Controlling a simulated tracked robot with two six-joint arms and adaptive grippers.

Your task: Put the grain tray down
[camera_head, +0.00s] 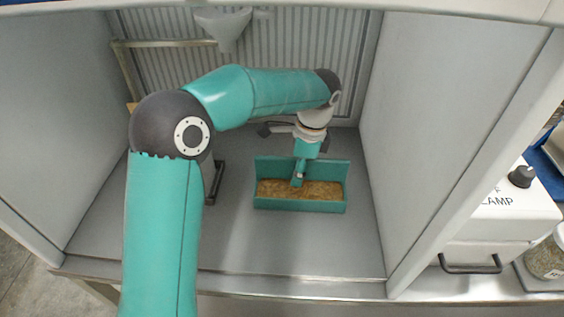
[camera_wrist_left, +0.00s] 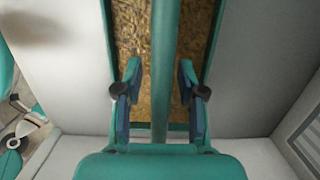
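The grain tray (camera_head: 346,190) is a teal, open-topped box with brown grain in it. It appears to rest level on the grey floor of the hopper bay, though its underside is hidden. My left gripper (camera_head: 300,170) reaches down over the tray's middle from above. In the left wrist view, a teal bar (camera_wrist_left: 166,60) of the tray runs between the two fingers of my left gripper (camera_wrist_left: 159,78). The fingers stand apart, with a clear gap on the left side of the bar and a narrower one on the right. My right gripper is not in view.
Grey side walls and a ribbed back wall enclose the bay. A grey funnel (camera_head: 224,27) hangs at the back above a metal rail (camera_head: 165,43). A dark bracket (camera_head: 215,184) stands left of the tray. A white clamp box (camera_head: 505,215) and a jar (camera_head: 547,258) are outside on the right.

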